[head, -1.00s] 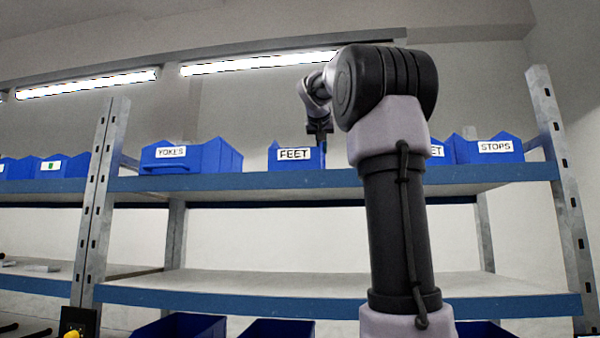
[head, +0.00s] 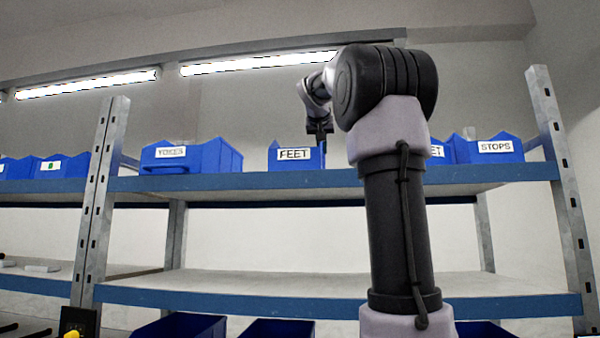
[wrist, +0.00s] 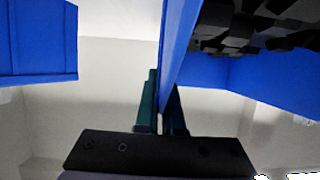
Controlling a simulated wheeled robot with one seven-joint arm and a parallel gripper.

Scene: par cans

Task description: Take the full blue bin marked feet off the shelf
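The blue bin marked FEET (head: 295,166) stands on the upper shelf (head: 240,181) in the head view, left of my arm. In the wrist view, a blue bin (wrist: 179,45) holds a heap of dark parts (wrist: 250,28). My gripper (wrist: 163,98) has one finger on each side of this bin's side wall, close against it, and looks shut on the wall. In the head view my gripper (head: 320,132) is at the bin's right side. The fingertips are partly hidden there.
A blue YOKES bin (head: 190,157) stands to the left with a gap between. To the right are a bin labelled ending in ET (head: 437,153), mostly behind my arm, and a STOPS bin (head: 490,149). Metal uprights (head: 97,205) frame the shelf. The middle shelf (head: 250,286) is clear.

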